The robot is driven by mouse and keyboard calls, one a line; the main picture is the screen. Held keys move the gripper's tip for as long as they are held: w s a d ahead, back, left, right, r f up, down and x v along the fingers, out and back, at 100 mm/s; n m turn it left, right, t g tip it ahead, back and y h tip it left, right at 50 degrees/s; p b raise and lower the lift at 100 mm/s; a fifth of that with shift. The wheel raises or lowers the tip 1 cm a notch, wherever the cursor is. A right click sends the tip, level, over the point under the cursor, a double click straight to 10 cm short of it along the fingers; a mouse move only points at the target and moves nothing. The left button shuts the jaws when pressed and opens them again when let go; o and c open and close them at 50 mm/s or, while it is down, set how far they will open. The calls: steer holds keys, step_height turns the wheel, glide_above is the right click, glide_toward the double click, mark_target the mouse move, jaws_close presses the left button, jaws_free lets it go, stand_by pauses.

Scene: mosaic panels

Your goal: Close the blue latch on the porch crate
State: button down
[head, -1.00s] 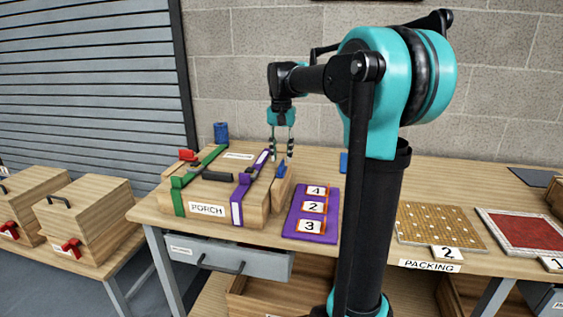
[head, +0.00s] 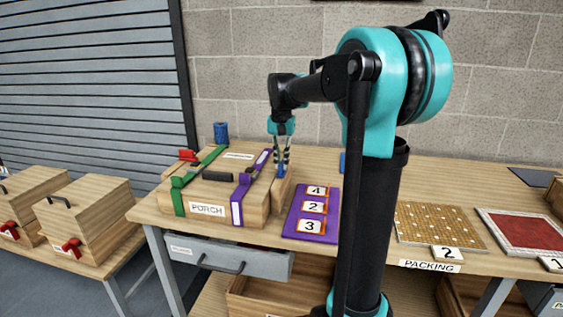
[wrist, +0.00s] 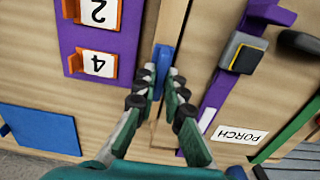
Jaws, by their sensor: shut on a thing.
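The wooden crate (head: 262,214) labelled PORCH stands at the left of the workbench, with green and purple straps over it. The blue latch (wrist: 163,58) is a small upright piece on a narrow wooden strip along the crate's right side; it also shows in the head view (head: 281,172). My gripper (wrist: 164,84) has its fingers around the latch and is shut on it. In the head view my gripper (head: 282,160) points straight down at the strip.
A purple board (head: 315,239) with numbered cards lies close right of the crate. A blue cylinder (head: 221,132) stands behind the crate. A perforated panel (head: 440,225) and a red panel (head: 520,232) lie farther right. Two more crates stand on the lower left table.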

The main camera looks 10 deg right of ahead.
steer(key=shift+n, duration=0.3)
steer(key=n, duration=0.2)
steer(key=a+n, duration=0.1)
steer(key=n, duration=0.1)
steer(key=shift+w, duration=0.1)
steer(key=shift+s+a+n, duration=0.2)
steer(key=shift+a+n, duration=0.05)
steer(key=shift+n, duration=1.95)
steer(key=shift+s+a+n, duration=0.2)
steer(key=shift+a+n, duration=0.05)
steer(key=shift+n, duration=1.95)
steer(key=shift+s+a+n, duration=0.2)
steer(key=shift+a+n, duration=0.05)
steer(key=shift+n, duration=1.95)
steer(key=c, duration=1.6)
jaws_free()
steer(key=shift+r, duration=0.1)
